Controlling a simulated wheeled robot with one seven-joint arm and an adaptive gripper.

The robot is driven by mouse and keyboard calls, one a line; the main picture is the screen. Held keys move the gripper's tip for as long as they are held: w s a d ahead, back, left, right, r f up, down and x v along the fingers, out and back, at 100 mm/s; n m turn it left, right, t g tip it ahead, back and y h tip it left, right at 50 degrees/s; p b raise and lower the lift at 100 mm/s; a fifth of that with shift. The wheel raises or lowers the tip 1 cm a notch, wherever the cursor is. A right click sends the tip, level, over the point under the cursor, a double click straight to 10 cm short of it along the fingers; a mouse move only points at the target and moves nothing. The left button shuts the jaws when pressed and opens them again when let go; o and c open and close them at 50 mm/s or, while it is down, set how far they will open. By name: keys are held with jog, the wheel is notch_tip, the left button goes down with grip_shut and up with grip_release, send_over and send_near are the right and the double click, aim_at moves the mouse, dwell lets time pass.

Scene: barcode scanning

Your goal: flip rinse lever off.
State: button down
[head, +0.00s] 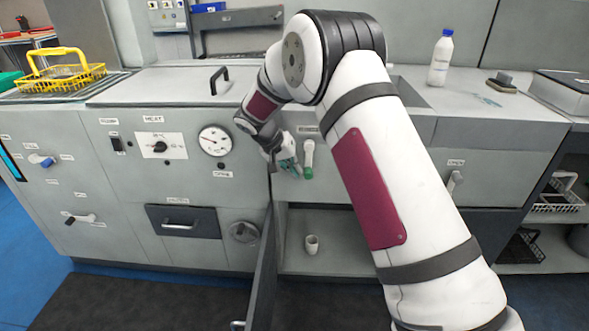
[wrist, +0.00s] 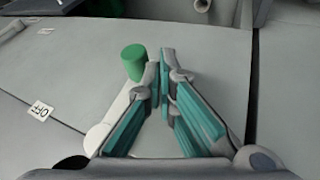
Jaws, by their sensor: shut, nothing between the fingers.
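The rinse lever (head: 309,155) is a white handle with a green tip on the grey front panel, pointing down in the head view. In the wrist view its green knob (wrist: 134,62) and part of its white arm show just left of my fingers. My gripper (head: 294,171) is just left of the lever in the head view. In the wrist view my gripper (wrist: 161,62) is shut and empty, its fingertips together close beside the knob. I cannot tell whether they touch. A small label reading OFF (wrist: 40,110) is on the panel left of the lever.
An open cabinet door (head: 264,270) stands out below my gripper. A white cup (head: 312,244) is on the shelf inside. The panel at left carries a gauge (head: 215,141), switches and other levers. A yellow basket (head: 65,75) and a bottle (head: 441,58) stand on the counter.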

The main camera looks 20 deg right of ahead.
aim_at(305, 173)
jog(key=shift+s+d+f+h+b, duration=0.1)
jog(key=shift+d+f+h+b, duration=0.15)
jog(key=shift+h, duration=0.2)
jog(key=shift+d+f+h+b, duration=0.1)
jog(key=shift+d+h+b, duration=0.05)
jog(key=shift+h+b, duration=0.25)
jog(key=h, duration=0.1)
jog(key=d+h+b, duration=0.1)
jog(key=f+n+g+h+b, duration=0.1)
jog(key=shift+s+d, duration=0.3)
jog(key=shift+d, duration=0.1)
jog(key=s+d+r+n+h+b, duration=0.1)
jog(key=d+n+h, duration=0.1)
jog(key=h, duration=0.4)
jog(key=s+d+r+n+h+b, duration=0.1)
jog(key=d+r+n+h+b, duration=0.1)
jog(key=d+h, duration=0.2)
jog(key=shift+d+r+n+h, duration=0.25)
jog(key=shift+n+h, duration=0.05)
jog(key=shift+h, duration=0.95)
jog(key=shift+r, duration=0.1)
